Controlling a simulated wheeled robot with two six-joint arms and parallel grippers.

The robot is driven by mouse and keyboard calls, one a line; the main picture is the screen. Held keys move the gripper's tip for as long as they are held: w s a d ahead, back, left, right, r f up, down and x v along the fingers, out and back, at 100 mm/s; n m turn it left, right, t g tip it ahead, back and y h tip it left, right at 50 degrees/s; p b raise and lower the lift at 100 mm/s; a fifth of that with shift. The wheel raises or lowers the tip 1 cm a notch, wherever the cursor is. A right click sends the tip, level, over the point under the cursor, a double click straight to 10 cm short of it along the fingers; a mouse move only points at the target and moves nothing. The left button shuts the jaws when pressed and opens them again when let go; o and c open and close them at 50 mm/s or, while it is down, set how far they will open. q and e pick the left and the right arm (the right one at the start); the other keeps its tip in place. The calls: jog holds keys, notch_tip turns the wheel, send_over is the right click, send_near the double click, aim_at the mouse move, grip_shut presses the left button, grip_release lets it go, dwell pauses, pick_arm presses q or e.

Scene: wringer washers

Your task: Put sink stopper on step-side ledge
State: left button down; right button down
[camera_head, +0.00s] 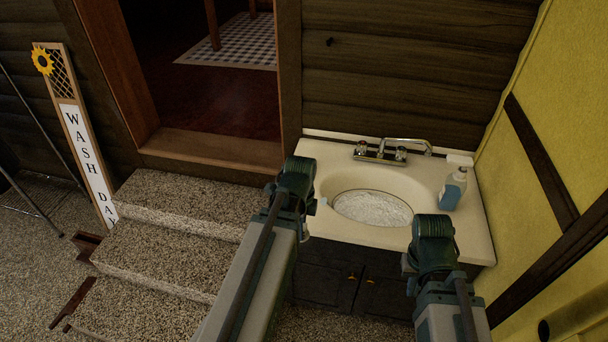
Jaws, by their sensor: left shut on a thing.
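The white sink counter (459,222) has an oval basin (372,208) holding foamy, whitish water. Its left ledge (330,160), on the side of the steps, is partly covered by my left gripper. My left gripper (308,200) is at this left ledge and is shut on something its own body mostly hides. A small pale piece (323,202) shows beside it at the basin's left rim; I cannot tell whether this is the sink stopper. My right gripper (430,256) is over the counter's front edge; its fingers are hidden, so its opening does not show.
A chrome faucet (381,151) stands at the back of the counter. A blue-and-clear soap bottle (454,190) stands at the right. Stone steps (170,240) lie left of the counter, below a doorway. A yellow wall (530,110) closes the right side.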

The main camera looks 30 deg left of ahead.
pick_arm(q)
jog(key=shift+r, duration=0.15)
jog(key=w+a, duration=0.3)
jog(key=w, duration=0.1)
jog(key=w+a+f+b, duration=0.1)
jog(key=w+a, duration=0.2)
jog(key=w, duration=0.1)
jog(key=w+a, duration=0.3)
jog(key=shift+w+a+f, duration=0.25)
jog(key=shift+w+a, duration=0.05)
jog(key=shift+w, duration=0.1)
jog(key=f+b, duration=0.3)
jog(key=shift+w+a, duration=0.25)
jog(key=shift+f+b, duration=0.3)
jog(key=shift+b, duration=0.25)
jog(key=shift+f, duration=0.15)
jog(key=c, duration=0.6)
grip_release()
